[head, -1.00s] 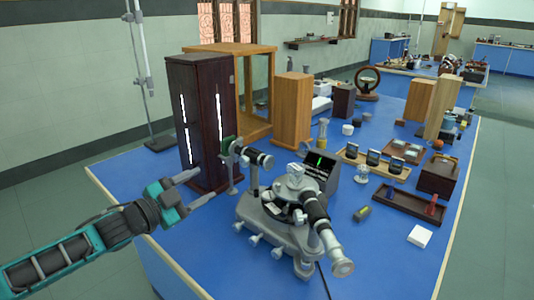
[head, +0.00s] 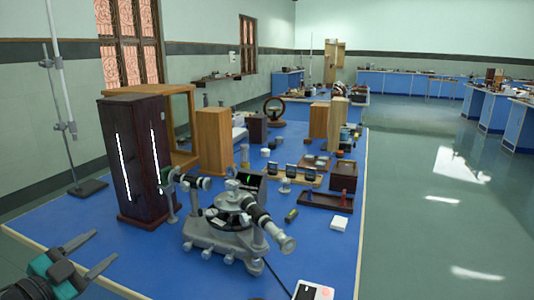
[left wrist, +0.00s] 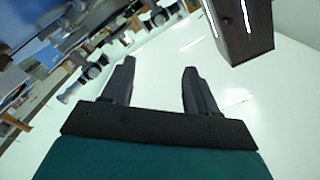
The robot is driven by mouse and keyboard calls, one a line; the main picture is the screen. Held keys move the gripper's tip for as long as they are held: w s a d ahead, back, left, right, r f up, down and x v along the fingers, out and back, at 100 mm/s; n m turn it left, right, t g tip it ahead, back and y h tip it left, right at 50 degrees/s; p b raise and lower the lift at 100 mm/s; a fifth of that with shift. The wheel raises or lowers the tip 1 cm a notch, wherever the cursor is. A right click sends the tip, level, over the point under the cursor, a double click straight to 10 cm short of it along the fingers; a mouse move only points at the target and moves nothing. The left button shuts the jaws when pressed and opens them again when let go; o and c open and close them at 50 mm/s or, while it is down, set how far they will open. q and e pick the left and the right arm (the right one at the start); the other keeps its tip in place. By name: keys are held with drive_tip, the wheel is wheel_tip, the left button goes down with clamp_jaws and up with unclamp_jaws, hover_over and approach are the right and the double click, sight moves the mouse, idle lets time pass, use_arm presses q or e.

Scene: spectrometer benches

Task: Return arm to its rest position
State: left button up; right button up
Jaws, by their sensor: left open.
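My left gripper (head: 92,256) is at the lower left of the head view, over the front left edge of the blue bench (head: 150,262). Its two fingers are spread apart with nothing between them. In the left wrist view the open fingers (left wrist: 158,85) also show empty. The spectrometer (head: 225,232) stands on the bench to the right of the gripper, apart from it. The dark wooden lamp box (head: 137,165) with bright slits stands behind the gripper, and it also shows at the upper right of the left wrist view (left wrist: 240,28). My right gripper is not in view.
A retort stand (head: 88,188) stands at the bench's left edge. Behind the lamp box is an open wooden frame (head: 183,125). A wooden block (head: 213,142) and several small boxes fill the bench's far part. Free floor (head: 430,225) lies to the right.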

use_arm(q)
drive_tip(key=s+d+f+n+g+y, duration=0.2)
drive_tip(key=s+d+f+n, duration=0.3)
drive_tip(key=s+d+f, duration=0.4)
drive_tip(key=s+d+f+n+g+y, duration=0.1)
drive_tip(key=s+d+f+n+g, duration=0.3)
drive_tip(key=s+d+f, duration=0.5)
wheel_tip(320, 180, down, 6)
drive_tip(key=shift+s+d+r+n+y+p, duration=0.15)
drive_tip(key=shift+s+n+y+p, duration=0.3)
drive_tip(key=shift+s, duration=0.6)
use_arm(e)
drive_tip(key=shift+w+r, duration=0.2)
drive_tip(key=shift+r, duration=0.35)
